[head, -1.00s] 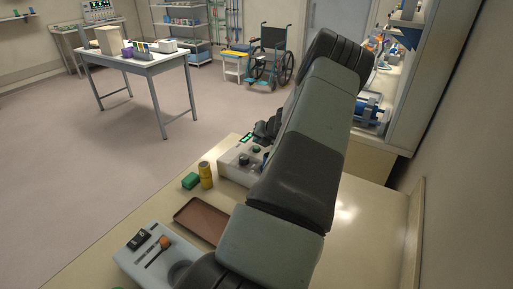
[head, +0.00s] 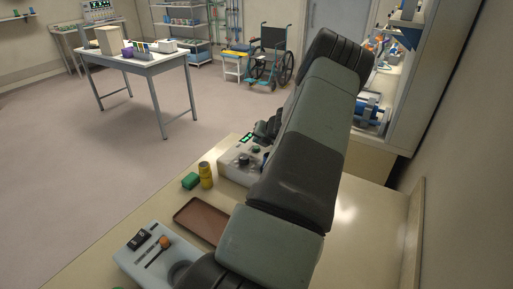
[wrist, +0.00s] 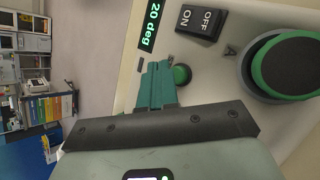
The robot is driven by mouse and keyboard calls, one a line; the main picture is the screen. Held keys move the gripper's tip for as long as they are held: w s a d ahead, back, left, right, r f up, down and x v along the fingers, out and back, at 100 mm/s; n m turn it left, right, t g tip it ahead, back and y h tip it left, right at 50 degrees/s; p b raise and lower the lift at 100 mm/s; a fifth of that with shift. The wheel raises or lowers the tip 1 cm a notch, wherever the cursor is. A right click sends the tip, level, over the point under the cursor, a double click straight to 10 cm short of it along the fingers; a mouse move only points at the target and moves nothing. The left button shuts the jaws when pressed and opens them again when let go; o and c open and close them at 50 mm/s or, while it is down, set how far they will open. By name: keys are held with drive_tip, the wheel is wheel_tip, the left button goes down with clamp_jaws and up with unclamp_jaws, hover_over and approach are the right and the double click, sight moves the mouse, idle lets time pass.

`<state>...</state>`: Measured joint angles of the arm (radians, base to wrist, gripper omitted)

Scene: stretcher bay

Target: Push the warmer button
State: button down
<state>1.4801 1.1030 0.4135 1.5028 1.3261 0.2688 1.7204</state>
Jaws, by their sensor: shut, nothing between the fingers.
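The warmer is a pale box (head: 230,171) on the counter, partly hidden behind my arm in the head view. In the wrist view its panel (wrist: 213,60) shows a green "20 deg" display (wrist: 150,25), a black ON/OFF rocker (wrist: 200,22), a large black knob with a green ring (wrist: 290,66) and a small round green button (wrist: 182,74). My gripper (wrist: 158,68) has teal fingers, shut and empty, with tips close beside the green button, on its left. I cannot tell whether they touch it. The head view does not show the fingertips clearly.
A wall (head: 470,150) bounds the right side.

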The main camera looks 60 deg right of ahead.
sight(256, 146)
drive_tip(key=shift+f, duration=0.2)
drive_tip(key=shift+f, duration=0.25)
drive_tip(key=shift+f, duration=0.75)
idle(0.9)
drive_tip(key=shift+s+a+f, duration=0.1)
drive_tip(key=shift+a+f, duration=0.05)
drive_tip(key=shift+f, duration=0.3)
drive_tip(key=shift+r, duration=1.55)
drive_tip(key=shift+r, duration=2.45)
